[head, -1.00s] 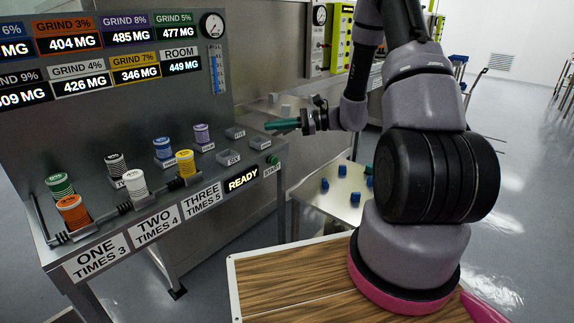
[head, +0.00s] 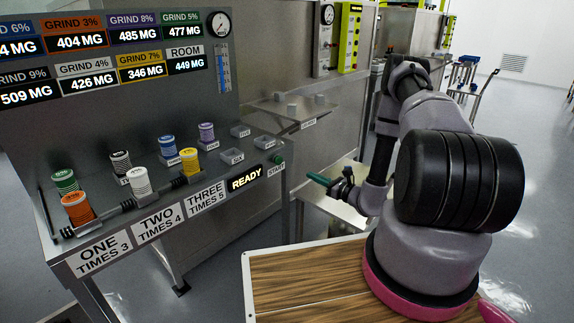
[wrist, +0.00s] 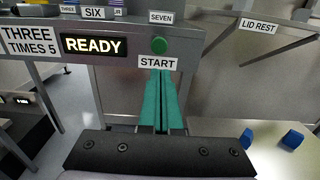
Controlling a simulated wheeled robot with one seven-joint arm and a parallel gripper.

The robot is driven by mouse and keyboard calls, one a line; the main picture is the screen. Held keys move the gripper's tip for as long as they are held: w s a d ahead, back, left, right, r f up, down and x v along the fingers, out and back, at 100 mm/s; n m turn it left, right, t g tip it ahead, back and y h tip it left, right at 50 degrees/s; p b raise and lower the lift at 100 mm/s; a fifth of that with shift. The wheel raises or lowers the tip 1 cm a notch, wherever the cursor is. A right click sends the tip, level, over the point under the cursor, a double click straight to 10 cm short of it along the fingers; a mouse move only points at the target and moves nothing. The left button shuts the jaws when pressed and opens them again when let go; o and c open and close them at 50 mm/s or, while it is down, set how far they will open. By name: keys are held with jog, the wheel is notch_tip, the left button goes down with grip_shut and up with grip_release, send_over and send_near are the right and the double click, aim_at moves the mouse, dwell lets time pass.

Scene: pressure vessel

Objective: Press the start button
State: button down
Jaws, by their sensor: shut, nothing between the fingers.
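The green start button (head: 278,158) is a small round knob at the right end of the metal bench's front edge, above a START label. It also shows in the wrist view (wrist: 159,45), near the top centre. My gripper (head: 308,176) has green fingers held shut with nothing between them. In the head view it is to the right of the button, pointing left toward the bench. In the wrist view the fingertips (wrist: 160,75) appear just below the START label, and any gap to the panel is hard to judge.
The bench (head: 205,225) carries several coloured canisters and a READY display (head: 244,178). A lid rest shelf (head: 290,108) is behind it. A low table with blue blocks (wrist: 292,139) is at the right. A wood-topped surface (head: 300,280) is in front.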

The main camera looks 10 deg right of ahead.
aim_at(280, 161)
jog(key=x, duration=1.4)
jog(key=shift+a, duration=0.1)
